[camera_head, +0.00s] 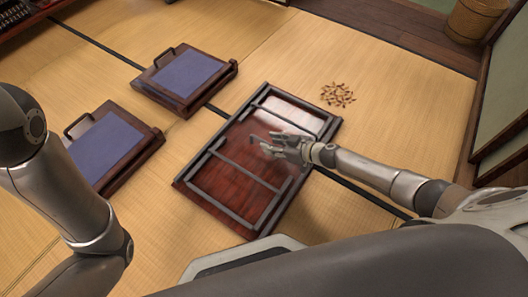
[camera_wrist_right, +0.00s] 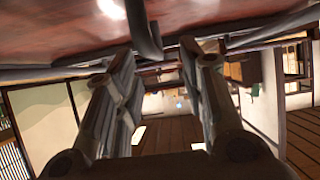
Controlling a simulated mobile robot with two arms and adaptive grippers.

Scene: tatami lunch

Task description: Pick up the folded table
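The folded table (camera_head: 225,175) lies on the tatami in the middle of the head view, a dark red glossy panel with grey-black legs folded flat along its edges. My right gripper (camera_head: 271,145) is over the middle of the panel, its fingers pointing left. A small dark curved hook shows just beyond its fingertips. In the right wrist view the table's red surface (camera_wrist_right: 75,22) fills the top, with a dark hook-like part (camera_wrist_right: 148,35) hanging in from it. The two right fingers (camera_wrist_right: 165,70) stand apart with nothing visible between them. My left gripper is out of view.
Two floor seats with blue cushions (camera_head: 187,73) (camera_head: 105,147) lie left of the table. A scatter of small brown bits (camera_head: 337,94) lies right of its far end. Open tatami surrounds the table's far side.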

